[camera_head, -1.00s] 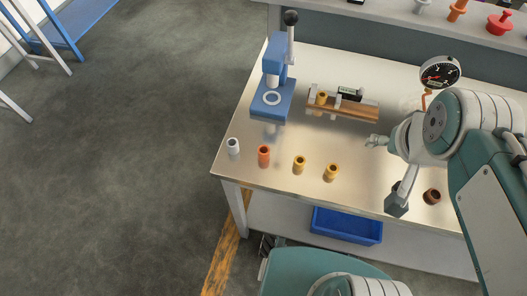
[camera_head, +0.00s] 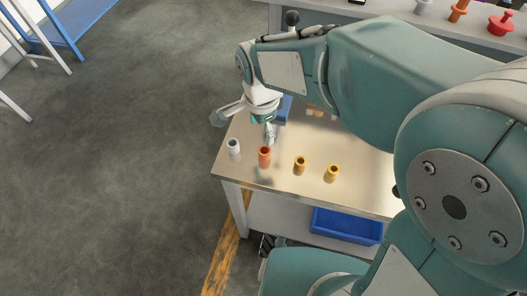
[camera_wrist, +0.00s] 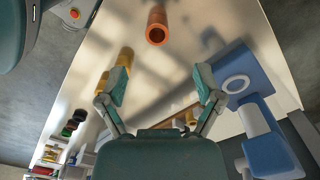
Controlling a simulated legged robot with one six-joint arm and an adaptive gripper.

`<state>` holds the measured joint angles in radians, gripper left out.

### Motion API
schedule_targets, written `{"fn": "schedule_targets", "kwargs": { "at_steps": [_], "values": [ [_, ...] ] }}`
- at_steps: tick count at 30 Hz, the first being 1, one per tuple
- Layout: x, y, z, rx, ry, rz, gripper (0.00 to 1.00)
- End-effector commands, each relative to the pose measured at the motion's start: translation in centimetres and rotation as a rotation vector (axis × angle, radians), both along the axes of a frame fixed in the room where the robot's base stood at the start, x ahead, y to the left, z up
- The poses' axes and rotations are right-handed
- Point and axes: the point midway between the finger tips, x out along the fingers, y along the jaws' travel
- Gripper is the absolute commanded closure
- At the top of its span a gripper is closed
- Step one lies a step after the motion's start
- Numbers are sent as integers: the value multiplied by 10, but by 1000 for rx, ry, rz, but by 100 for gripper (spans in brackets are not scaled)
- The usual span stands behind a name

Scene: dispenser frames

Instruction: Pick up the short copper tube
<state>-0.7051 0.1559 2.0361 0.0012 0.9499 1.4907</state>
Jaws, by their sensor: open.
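The short copper tube (camera_head: 264,157) is orange and stands upright on the table (camera_head: 285,178), second from the left in a front row of tubes. In the wrist view the copper tube (camera_wrist: 157,28) is at the top centre, its open end showing. My gripper (camera_head: 247,124) is above the table's left part, just behind and above the tube in the head view. In the wrist view my gripper (camera_wrist: 159,84) has its fingers spread apart with nothing between them. The tube lies beyond the fingertips, apart from them.
A pale grey tube (camera_head: 233,147) stands left of the copper one. Two yellow tubes (camera_head: 300,164) (camera_head: 332,172) stand to its right. A blue press (camera_wrist: 245,70) is at the right in the wrist view. My arm hides much of the table's right side.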

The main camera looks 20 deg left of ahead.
Motion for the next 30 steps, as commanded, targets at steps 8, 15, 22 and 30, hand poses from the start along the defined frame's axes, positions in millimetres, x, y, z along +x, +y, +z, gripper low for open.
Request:
{"fn": "schedule_targets", "kwargs": {
  "at_steps": [8, 15, 22, 30],
  "values": [
    [0, -1, -42, -1, 1, 0, 16],
    [0, -4, -68, -3, 3, 0, 16],
    [1, -5, -96, -1, 1, 1, 16],
    [1, -5, -98, 1, -1, 1, 20]
  ]
}}
